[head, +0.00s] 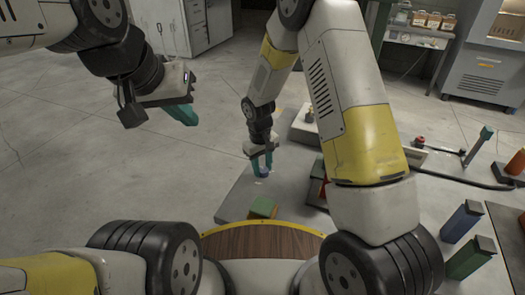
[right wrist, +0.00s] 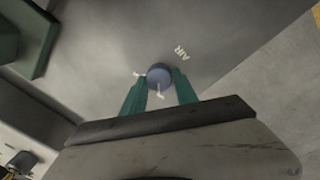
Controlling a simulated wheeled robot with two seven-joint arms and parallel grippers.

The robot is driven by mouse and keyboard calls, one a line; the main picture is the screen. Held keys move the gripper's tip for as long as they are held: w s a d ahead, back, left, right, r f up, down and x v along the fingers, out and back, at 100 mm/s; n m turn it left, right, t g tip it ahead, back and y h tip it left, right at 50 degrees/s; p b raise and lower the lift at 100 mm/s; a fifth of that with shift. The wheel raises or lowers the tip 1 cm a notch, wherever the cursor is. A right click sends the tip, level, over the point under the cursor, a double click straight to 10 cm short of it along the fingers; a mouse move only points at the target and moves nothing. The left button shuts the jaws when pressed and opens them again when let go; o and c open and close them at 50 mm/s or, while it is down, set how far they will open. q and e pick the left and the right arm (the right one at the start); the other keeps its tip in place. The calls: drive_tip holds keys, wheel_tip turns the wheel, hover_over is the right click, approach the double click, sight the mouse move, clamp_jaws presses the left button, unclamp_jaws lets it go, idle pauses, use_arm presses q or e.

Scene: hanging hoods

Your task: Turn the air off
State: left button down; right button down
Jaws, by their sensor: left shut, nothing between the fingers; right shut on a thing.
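A round blue-grey knob (right wrist: 158,76) sits on a grey panel (right wrist: 215,35), with the white word AIR printed beside it and smaller white marks at its edge. My right gripper (right wrist: 160,88) has its green fingers on both sides of the knob and is shut on it. In the head view, my right gripper (head: 262,163) points down at the blue knob (head: 262,174) on the grey panel (head: 236,194). The knob is partly hidden by the fingers there. My left gripper (head: 184,114) is shut and empty, held in the air at the upper left.
Blue (head: 462,221) and green (head: 470,257) upright blocks stand at the right. A metal cabinet (head: 195,25) is at the back. The floor at left is clear.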

sight(261, 170)
idle(0.4)
drive_tip(key=c, duration=0.9)
unclamp_jaws()
drive_tip(key=shift+c, duration=0.2)
drive_tip(key=r, duration=0.8)
drive_tip(key=shift+s+a, duration=0.1)
drive_tip(key=shift+a, duration=0.1)
drive_tip(key=shift+f, duration=0.1)
